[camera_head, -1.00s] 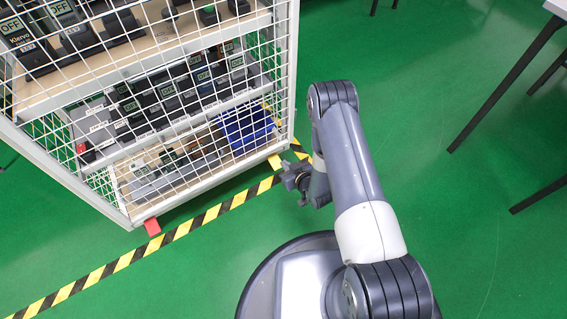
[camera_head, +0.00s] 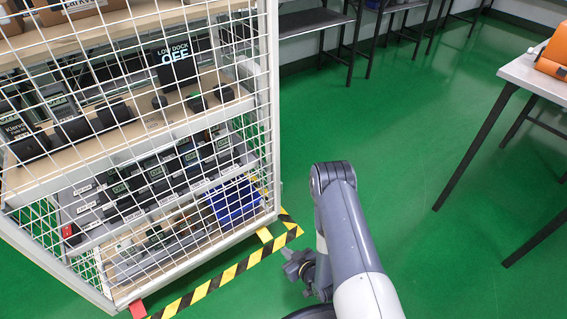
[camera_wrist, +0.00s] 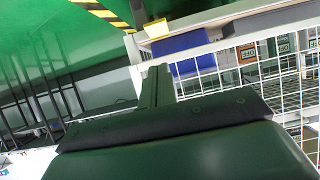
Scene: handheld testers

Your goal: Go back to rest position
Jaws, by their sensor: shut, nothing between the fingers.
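My arm is folded at the bottom middle of the head view, with my gripper (camera_head: 293,266) low on its left side. My gripper is near the yellow-and-black floor tape, to the right of the wire-mesh rack, and looks apart from it. In the wrist view my gripper (camera_wrist: 157,86) has its fingers together, with nothing between them. The wide dark gripper body hides the lower part of that view.
The mesh rack (camera_head: 268,120) with several handheld testers and a blue bin (camera_head: 234,203) stands at left. Striped tape (camera_head: 215,284) edges it. A table (camera_head: 535,77) with an orange item (camera_head: 555,55) stands at right. Green floor (camera_head: 420,230) between is clear.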

